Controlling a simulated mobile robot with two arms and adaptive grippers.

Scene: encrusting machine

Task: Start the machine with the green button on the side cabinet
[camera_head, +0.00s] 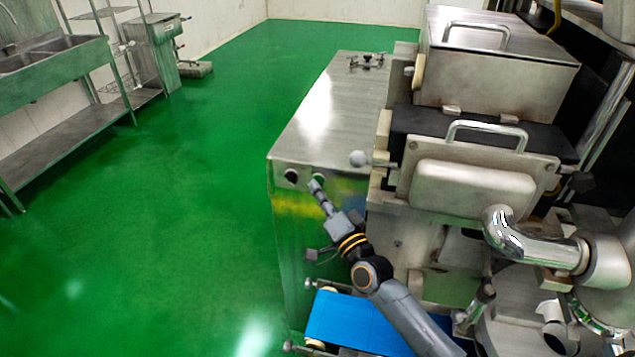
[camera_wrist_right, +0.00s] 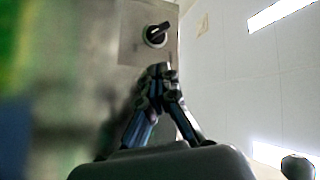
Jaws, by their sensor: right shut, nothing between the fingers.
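The side cabinet (camera_head: 335,108) is a steel box with a flat top, left of the machine. A black rotary knob (camera_head: 291,176) sits on its front face near the upper edge; it also shows in the right wrist view (camera_wrist_right: 157,35). My right gripper (camera_head: 315,185) is shut and empty, its tips at the cabinet front just right of the knob. In the right wrist view the closed fingertips (camera_wrist_right: 160,72) point at the panel beside the knob. The green button is not clearly visible; the fingertips cover that spot, and I cannot tell whether they touch it. My left gripper is out of view.
A blue conveyor belt (camera_head: 345,322) lies below my right arm. The machine's steel body with a handled hopper (camera_head: 480,185) and a curved chrome pipe (camera_head: 520,243) stands close at right. Green floor (camera_head: 150,230) is open at left, before a sink bench (camera_head: 60,65).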

